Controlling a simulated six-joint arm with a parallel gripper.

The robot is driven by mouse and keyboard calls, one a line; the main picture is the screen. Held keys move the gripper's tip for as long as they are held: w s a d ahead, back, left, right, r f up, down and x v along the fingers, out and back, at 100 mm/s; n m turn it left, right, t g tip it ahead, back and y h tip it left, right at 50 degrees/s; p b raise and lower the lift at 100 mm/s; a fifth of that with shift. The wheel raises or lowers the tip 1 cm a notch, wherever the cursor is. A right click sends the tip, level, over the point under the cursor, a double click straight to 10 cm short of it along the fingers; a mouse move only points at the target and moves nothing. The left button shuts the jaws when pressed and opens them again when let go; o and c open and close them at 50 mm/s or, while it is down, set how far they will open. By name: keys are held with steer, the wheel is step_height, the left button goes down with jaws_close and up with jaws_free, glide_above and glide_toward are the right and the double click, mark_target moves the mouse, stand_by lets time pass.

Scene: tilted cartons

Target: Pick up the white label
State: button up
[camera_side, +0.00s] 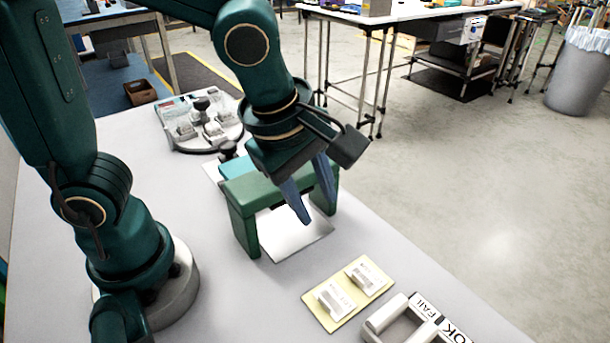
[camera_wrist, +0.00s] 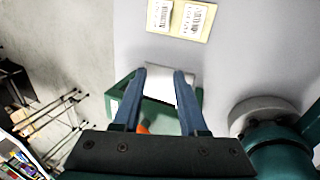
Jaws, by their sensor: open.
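Two white labelled pieces lie on a pale yellow board (camera_side: 349,309) on the table: a nearer one (camera_side: 334,300) and a farther one (camera_side: 367,275). Both bear dark print, too small to read. In the wrist view they show at the top edge, a left one (camera_wrist: 160,14) and a right one (camera_wrist: 196,20). I cannot tell which is the task's label. My gripper (camera_side: 317,214) is open and empty, pointing down by a green arch-shaped stand (camera_side: 245,205), apart from the board. In the wrist view its blue fingers (camera_wrist: 160,72) are spread above a white plate (camera_wrist: 165,80).
The white plate (camera_side: 292,238) lies under the green stand. A white holder marked FAIL and OK (camera_side: 400,322) sits at the table's front right. A tray with several parts (camera_side: 200,122) stands behind. Table around the yellow board is mostly clear; its right edge is near.

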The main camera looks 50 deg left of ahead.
steer(key=g, duration=0.1)
glide_above(324, 302)
steer(key=w+a, duration=0.2)
steer(key=s+x, duration=0.1)
steer(key=x, duration=0.3)
steer(key=shift+m+g+y, duration=0.5)
steer(key=shift+m, duration=0.1)
steer(key=s+d+f, duration=0.2)
steer(key=f, duration=0.1)
steer(key=shift+s+d+f, duration=0.2)
steer(key=shift+s+f, duration=0.05)
steer(key=shift+s, duration=0.1)
steer(key=shift+f, duration=0.25)
steer(key=shift+w+a+f, duration=0.1)
steer(key=shift+w+f, duration=0.05)
steer(key=shift+f, duration=0.95)
steer(key=shift+w+a+f, duration=0.1)
steer(key=shift+w+f, duration=0.05)
steer(key=shift+f, duration=0.95)
jaws_close()
